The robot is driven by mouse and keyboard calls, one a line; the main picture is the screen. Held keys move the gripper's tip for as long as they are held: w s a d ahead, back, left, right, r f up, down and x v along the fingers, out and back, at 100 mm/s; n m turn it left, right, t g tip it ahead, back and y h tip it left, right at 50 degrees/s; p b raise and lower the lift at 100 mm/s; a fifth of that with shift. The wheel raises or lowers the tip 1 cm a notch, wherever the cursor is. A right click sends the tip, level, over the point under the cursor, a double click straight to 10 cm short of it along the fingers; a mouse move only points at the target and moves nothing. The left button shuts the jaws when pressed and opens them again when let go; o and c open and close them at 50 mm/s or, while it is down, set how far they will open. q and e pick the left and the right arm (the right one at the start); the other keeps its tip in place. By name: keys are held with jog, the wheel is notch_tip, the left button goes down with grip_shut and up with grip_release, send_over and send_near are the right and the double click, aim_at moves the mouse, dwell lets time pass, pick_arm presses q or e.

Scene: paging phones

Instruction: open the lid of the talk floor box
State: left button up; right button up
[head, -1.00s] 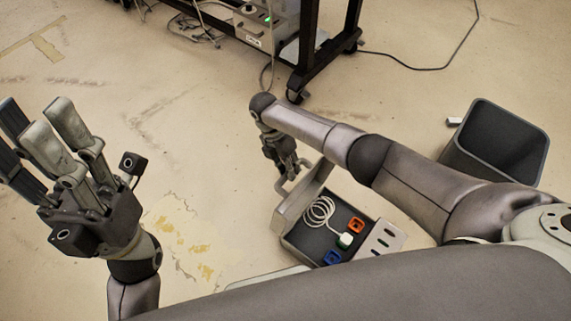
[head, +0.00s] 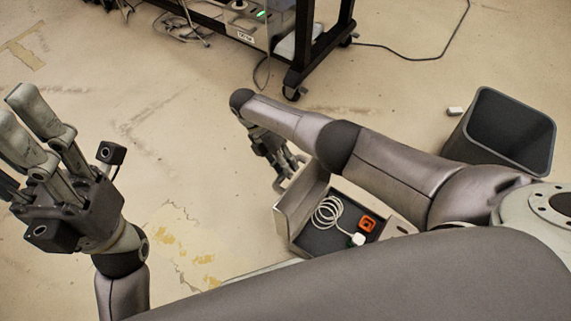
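The talk floor box (head: 325,239) is on the floor below my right arm, partly hidden by my body and arm. Its grey lid (head: 297,208) stands up at the left side, with a handle at its upper edge, and the dark interior shows. A coiled white cable (head: 328,212) with a white plug and an orange piece (head: 367,223) are inside. My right gripper (head: 287,172) is at the lid's handle; its fingers are small and overlap the handle, so grip is unclear. My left gripper (head: 22,140) is open and empty at far left, away from the box.
A dark grey bin (head: 510,125) stands at the right, with a small white block (head: 455,111) beside it. A black wheeled rack (head: 315,50) with cables is at the back. The floor left of the box is clear.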

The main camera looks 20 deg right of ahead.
jog(key=o, duration=0.4)
jog(key=shift+w+a+f, duration=0.1)
jog(key=shift+a+f, duration=0.05)
jog(key=shift+f, duration=0.1)
jog(key=shift+r, duration=0.1)
jog(key=v, duration=1.2)
